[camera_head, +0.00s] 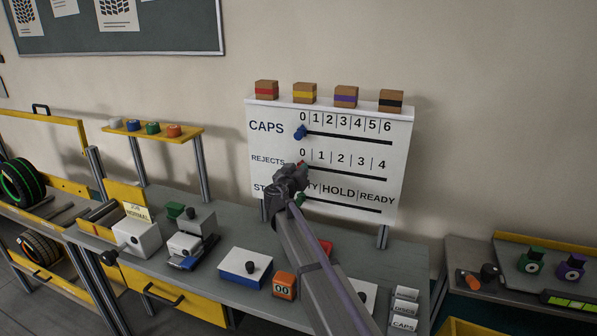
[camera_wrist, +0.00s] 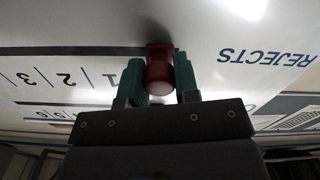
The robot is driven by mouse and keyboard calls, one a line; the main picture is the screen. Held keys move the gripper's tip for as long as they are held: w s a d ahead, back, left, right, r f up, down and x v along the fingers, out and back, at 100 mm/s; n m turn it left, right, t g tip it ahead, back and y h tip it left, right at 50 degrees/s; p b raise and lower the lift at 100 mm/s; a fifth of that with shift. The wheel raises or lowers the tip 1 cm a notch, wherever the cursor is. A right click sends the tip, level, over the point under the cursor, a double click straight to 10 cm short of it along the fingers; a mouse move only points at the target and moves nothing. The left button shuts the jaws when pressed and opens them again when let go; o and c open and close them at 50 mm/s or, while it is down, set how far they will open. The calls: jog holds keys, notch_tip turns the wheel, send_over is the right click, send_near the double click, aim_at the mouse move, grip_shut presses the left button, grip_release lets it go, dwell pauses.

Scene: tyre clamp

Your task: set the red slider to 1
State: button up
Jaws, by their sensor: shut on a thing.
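The red slider (camera_wrist: 160,68) sits on the REJECTS track (camera_wrist: 75,50) of the white board (camera_head: 260,205). In the wrist view, which shows the board upside down, the slider is between the REJECTS label (camera_wrist: 266,57) and the 1 mark (camera_wrist: 108,79); the 0 is hidden. In the head view only a bit of red shows, just under the 0. My gripper (camera_wrist: 158,80) is shut on the red slider, a green finger pad on each side of its knob. My gripper (camera_head: 299,168) hides most of the slider in the head view.
The blue slider (camera_head: 300,132) is at 0 on the CAPS row above. A green slider (camera_head: 300,198) shows partly behind my gripper on the bottom row. Several striped blocks stand on the board's top. The REJECTS track is clear to the right in the head view.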

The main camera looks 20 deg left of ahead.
grip_shut()
jog(key=d, duration=0.6)
jog(key=shift+d, duration=0.25)
jog(key=shift+a, duration=0.1)
jog(key=o, duration=1)
grip_release()
send_near(321, 168)
jog(key=s, duration=0.4)
jog(key=shift+s, duration=0.3)
